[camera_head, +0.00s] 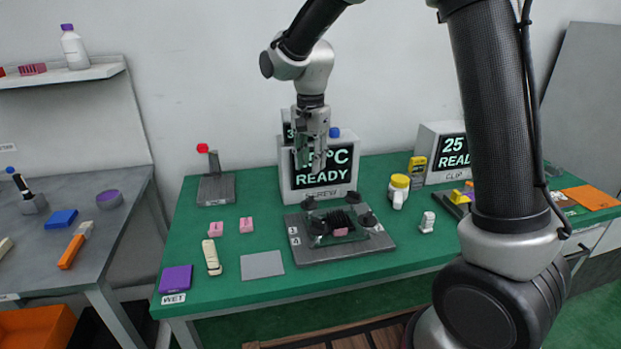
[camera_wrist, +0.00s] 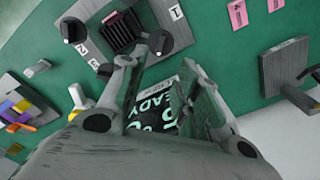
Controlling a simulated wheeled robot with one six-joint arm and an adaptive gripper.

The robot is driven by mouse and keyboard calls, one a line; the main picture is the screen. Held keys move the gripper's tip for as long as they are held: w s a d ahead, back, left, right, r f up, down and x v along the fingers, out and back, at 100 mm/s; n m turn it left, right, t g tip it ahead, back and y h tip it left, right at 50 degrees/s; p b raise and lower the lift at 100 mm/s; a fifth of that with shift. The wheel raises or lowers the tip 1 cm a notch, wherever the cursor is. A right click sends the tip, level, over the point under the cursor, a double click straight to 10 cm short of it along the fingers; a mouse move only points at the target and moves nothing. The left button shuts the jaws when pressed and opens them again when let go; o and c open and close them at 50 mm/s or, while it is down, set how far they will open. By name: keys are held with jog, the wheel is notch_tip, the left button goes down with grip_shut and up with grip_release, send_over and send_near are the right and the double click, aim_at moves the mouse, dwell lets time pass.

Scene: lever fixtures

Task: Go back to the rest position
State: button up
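My gripper (camera_head: 311,160) hangs pointing down above the back middle of the green table, in front of the display box marked READY (camera_head: 338,178). In the wrist view the two fingers of my gripper (camera_wrist: 160,72) stand apart with nothing between them, so it is open and empty. The grey fixture with black knobs (camera_head: 302,247) lies below and nearer than my gripper; it also shows at the top of the wrist view (camera_wrist: 183,32). A lever fixture with a red knob (camera_head: 216,188) stands to the left, apart from my gripper.
Pink blocks (camera_head: 246,225), a purple pad (camera_head: 176,279), a grey plate (camera_head: 262,265) and a yellow-capped bottle (camera_head: 398,190) lie on the green table (camera_head: 215,262). A second display box (camera_head: 438,140) stands at right. A grey table (camera_head: 90,240) at left holds a blue-knobbed lever (camera_head: 27,195).

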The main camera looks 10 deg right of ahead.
jog(key=shift+r, duration=0.9)
jog(key=s+d+r+n+t, duration=0.2)
jog(key=s+d+r+n, duration=0.2)
jog(key=s+d, duration=0.6)
jog(key=s+d+r+n+t, duration=0.2)
jog(key=s+d+r+n, duration=0.3)
jog(key=s+d, duration=0.4)
jog(key=s, duration=0.7)
jog(key=shift+s+d+r, duration=0.15)
jog(key=shift+s+d, duration=0.1)
jog(key=shift+d, duration=0.15)
